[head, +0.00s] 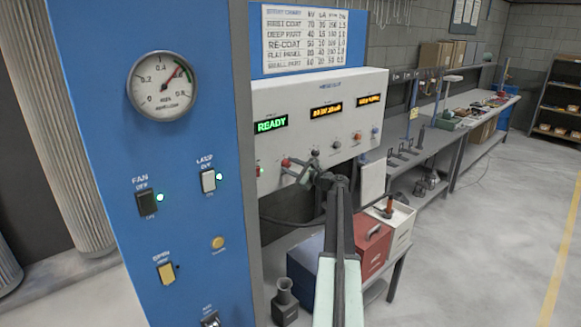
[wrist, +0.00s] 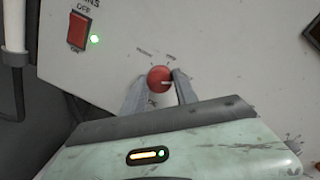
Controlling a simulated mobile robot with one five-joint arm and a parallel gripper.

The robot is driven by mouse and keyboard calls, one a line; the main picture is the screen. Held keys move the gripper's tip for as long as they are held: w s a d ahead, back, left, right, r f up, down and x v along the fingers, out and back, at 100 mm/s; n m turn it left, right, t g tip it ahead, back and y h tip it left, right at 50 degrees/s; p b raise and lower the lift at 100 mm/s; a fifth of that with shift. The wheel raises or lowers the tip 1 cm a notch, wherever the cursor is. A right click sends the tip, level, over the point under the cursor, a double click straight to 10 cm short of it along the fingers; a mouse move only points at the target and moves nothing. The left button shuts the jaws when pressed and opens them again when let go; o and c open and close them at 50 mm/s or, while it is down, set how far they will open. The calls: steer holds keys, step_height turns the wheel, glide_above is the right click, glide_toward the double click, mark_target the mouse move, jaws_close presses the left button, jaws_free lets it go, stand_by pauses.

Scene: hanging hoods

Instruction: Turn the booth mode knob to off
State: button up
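A red round knob (wrist: 159,79) with a pale pointer mark stands on the light control panel in the wrist view. The pointer faces right. Small printed labels surround it, too blurred to read surely. My gripper (wrist: 160,84) has one finger on each side of the knob, very close to its edges. I cannot tell whether both fingers press on it. In the head view the red knob (head: 285,162) is at the panel's lower left, with my gripper (head: 295,169) at it. The panel (head: 320,107) carries a green READY display and two amber displays.
A red rocker switch (wrist: 78,31) with a green light is up and left of the knob. More knobs (head: 336,144) line the panel to the right. A blue column (head: 190,240) with switches and a gauge stands close on the left. Boxes (head: 373,250) sit below the panel.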

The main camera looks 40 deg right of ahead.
steer(key=c, duration=0.5)
steer(key=shift+d, duration=0.2)
jaws_close()
steer(key=shift+a, duration=0.15)
steer(key=n+p, duration=0.1)
steer(key=n, duration=0.4)
steer(key=shift+n, duration=0.3)
steer(key=n, duration=0.5)
steer(key=shift+a+n+g+h+p, duration=0.15)
steer(key=shift+n+g+h+p, duration=0.15)
steer(key=shift+g+p, duration=0.1)
steer(key=o, duration=1.2)
jaws_free()
steer(key=shift+o, duration=0.2)
steer(key=shift+s, duration=0.1)
